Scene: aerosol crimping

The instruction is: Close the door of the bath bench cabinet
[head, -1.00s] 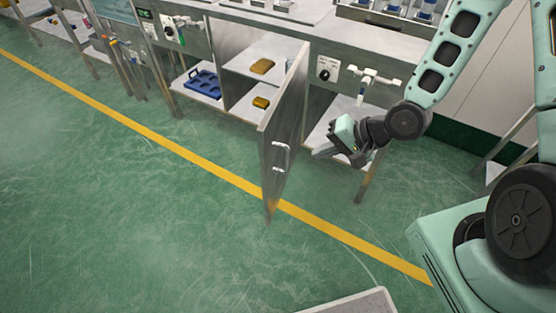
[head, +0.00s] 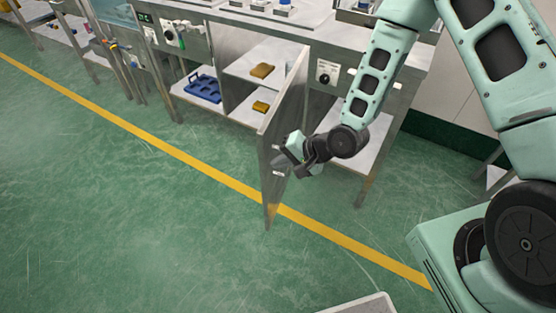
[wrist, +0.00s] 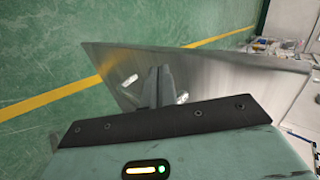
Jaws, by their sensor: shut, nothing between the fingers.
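The cabinet door (head: 268,190) is a grey metal panel. It stands wide open, swung out from the bench cabinet (head: 238,90) towards the yellow floor line. My gripper (head: 282,164) is at the right of the door, by its outer face, near the door handle (head: 278,174). The gripper partly covers the handle. In the wrist view the shut fingers (wrist: 159,84) point at the door panel (wrist: 210,72), with a bright handle end (wrist: 129,81) on their left and another on their right. I cannot tell whether the fingers touch the door.
Inside the open cabinet are two yellow-brown blocks, one on the upper shelf (head: 262,70) and one lower (head: 260,107). A blue tray (head: 203,88) lies on the shelf to the left. The green floor (head: 140,220) left of the door is clear.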

